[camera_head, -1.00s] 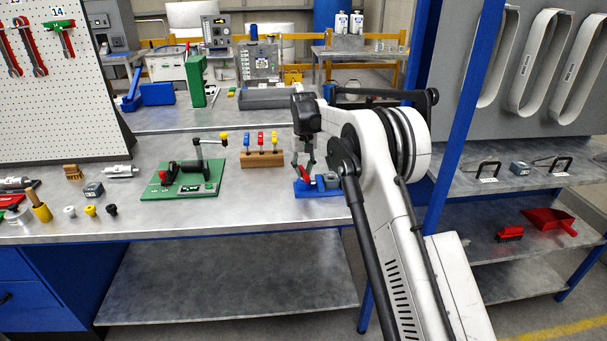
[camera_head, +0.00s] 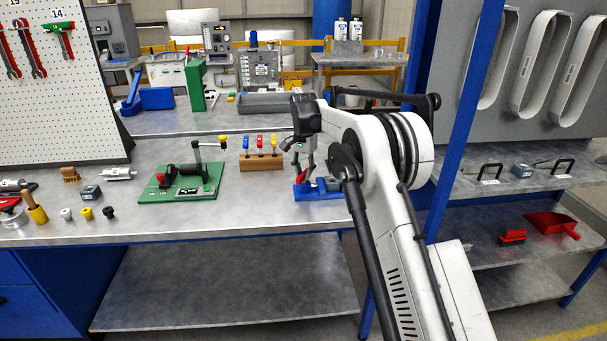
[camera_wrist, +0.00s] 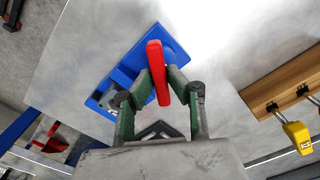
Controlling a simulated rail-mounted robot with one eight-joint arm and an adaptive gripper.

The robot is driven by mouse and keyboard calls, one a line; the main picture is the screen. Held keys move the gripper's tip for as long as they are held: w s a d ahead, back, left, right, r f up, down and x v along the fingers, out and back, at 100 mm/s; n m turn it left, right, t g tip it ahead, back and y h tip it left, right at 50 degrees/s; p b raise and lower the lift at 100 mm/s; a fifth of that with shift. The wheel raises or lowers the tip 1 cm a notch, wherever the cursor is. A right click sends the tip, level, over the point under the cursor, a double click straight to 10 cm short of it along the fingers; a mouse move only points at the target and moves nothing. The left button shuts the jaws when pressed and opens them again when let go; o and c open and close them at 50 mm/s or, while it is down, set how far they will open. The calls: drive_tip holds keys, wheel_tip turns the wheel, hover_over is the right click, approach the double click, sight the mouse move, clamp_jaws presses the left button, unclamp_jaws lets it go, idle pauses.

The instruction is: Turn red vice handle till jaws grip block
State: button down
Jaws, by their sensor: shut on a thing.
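The red vice handle (camera_wrist: 158,72) stands out over its blue base (camera_wrist: 102,97) in the wrist view. My gripper (camera_wrist: 160,82) is shut on the handle, with one finger on each side of it. In the head view my gripper (camera_head: 303,170) points down at the red handle (camera_head: 302,176) above the blue vice base (camera_head: 318,194), near the bench's front edge. A grey part of the vice (camera_head: 331,183) shows at the right of the base, partly behind my arm. The jaws and the block cannot be told apart in these views.
A green board (camera_head: 181,184) with a crank lies further left. A blue upright post (camera_head: 462,130) rises right of my arm. Bare bench top lies in front of the padlock rack.

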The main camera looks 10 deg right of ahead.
sight(304, 173)
drive_tip(key=shift+m, duration=0.5)
drive_tip(key=c, duration=1.7)
unclamp_jaws()
drive_tip(key=shift+r, duration=0.1)
wheel_tip(304, 173, up, 12)
drive_tip(key=shift+f, duration=0.1)
